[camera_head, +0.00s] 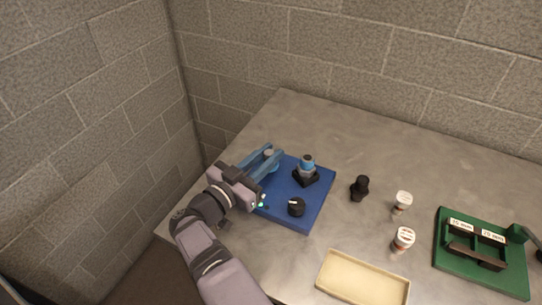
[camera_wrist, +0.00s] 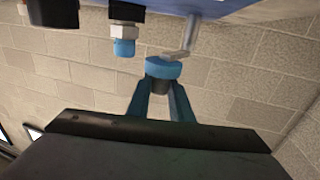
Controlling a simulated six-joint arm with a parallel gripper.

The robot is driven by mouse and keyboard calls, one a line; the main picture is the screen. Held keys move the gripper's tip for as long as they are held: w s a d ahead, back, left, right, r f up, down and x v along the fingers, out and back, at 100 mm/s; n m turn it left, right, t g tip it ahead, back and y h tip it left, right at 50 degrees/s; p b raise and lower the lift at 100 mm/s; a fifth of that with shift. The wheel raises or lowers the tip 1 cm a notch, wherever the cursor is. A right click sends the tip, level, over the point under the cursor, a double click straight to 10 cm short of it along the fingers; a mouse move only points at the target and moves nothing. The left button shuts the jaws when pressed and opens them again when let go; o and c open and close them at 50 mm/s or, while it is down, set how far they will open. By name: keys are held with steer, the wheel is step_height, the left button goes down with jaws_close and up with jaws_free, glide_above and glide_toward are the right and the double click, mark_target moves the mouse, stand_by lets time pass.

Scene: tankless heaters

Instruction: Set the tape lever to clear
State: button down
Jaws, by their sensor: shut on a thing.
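A lever on a metal post (camera_wrist: 191,34) stands on the blue board (camera_head: 318,207), at the board's far left in the head view. It has a grey arm and a blue round end (camera_wrist: 163,68) with a dark part below. I cannot tell for sure that this is the tape lever. My gripper (camera_head: 275,159) reaches over the board's left side. In the wrist view its blue fingers (camera_wrist: 162,88) are shut on the lever's end. The fingers partly hide the lever in the head view. No clear mark is readable by it.
On the blue board are a blue-capped fitting (camera_head: 307,162) and a black knob (camera_head: 296,208). To the right stand a black piece (camera_head: 359,188) and two white cups (camera_head: 402,202) (camera_head: 403,239). A beige tray (camera_head: 362,279) lies in front; a green labelled board (camera_head: 450,268) lies far right.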

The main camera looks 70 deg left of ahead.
mark_target(266, 152)
steer(key=shift+s+a+r+m+t+h, duration=0.15)
steer(key=shift+s+m+t+h, duration=0.05)
steer(key=shift+m+t+h, duration=0.25)
stand_by(0.4)
steer(key=c, duration=1.6)
jaws_free()
step_height(266, 152, up, 10)
steer(key=shift+b, duration=0.75)
